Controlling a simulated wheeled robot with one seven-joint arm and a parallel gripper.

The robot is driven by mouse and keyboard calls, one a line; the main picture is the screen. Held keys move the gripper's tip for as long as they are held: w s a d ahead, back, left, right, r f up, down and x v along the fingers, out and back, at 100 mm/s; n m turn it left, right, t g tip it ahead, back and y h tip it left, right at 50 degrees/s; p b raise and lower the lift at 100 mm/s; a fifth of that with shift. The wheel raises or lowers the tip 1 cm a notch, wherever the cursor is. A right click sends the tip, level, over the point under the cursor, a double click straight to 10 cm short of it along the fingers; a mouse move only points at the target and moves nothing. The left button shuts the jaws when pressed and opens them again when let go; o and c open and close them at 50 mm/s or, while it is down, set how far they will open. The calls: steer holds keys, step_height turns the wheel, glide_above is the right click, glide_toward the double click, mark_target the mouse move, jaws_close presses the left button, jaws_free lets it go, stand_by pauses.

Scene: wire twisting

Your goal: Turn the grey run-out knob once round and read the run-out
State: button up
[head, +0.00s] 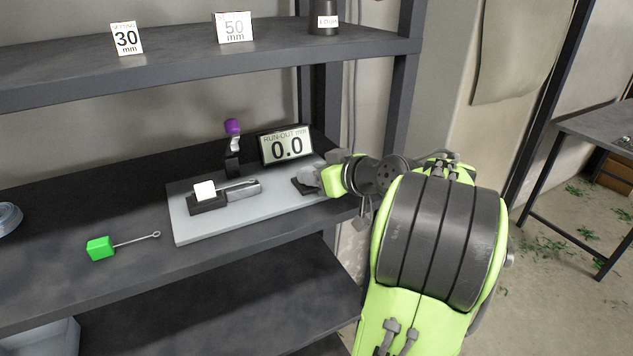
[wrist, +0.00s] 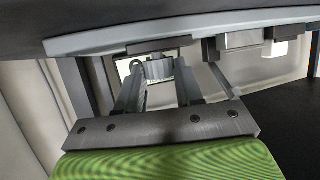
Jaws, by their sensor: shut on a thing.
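My gripper (head: 322,176) is at the right end of the pale base plate (head: 205,229) in the head view. In the wrist view my two fingers (wrist: 160,76) are on either side of the grey run-out knob (wrist: 158,67), shut on it. In the head view the fingers mostly hide the knob, beside a dark block (head: 304,187). The run-out display (head: 286,146) stands behind the plate and reads 0.0 mm. A white block in a dark holder (head: 206,202) and a grey metal piece (head: 242,189) are on the plate.
A green block with a looped wire (head: 101,248) lies left on the shelf. The upper shelf (head: 180,65) carries cards reading 30 mm (head: 126,39) and 50 mm (head: 234,28), and a dark pot (head: 325,18). An upright post stands close to my arm.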

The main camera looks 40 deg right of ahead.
steer(key=m+h+b, duration=0.1)
steer(key=a+m+h+b, duration=0.1)
steer(key=h, duration=0.1)
steer(key=shift+w+f+m+b, duration=0.1)
steer(key=shift+f+m+b, duration=0.05)
steer(key=shift+m+b, duration=0.25)
steer(key=m+h, duration=0.1)
steer(key=m+g+h+b, duration=0.1)
steer(key=h, duration=0.1)
steer(key=shift+w+a+m, duration=0.1)
steer(key=shift+a+m, duration=0.15)
steer(key=shift+m, duration=0.05)
steer(key=m+g+h, duration=0.1)
steer(key=m+h+b, duration=0.1)
steer(key=m+g+h, duration=0.1)
steer(key=shift+w+a+g, duration=0.2)
steer(key=shift+w+g, duration=0.05)
steer(key=shift+g, duration=0.05)
steer(key=shift+m+g+h, duration=1)
steer(key=shift+m+g, duration=0.2)
steer(key=shift+m, duration=0.2)
steer(key=o, duration=1)
steer(key=shift+o, duration=0.2)
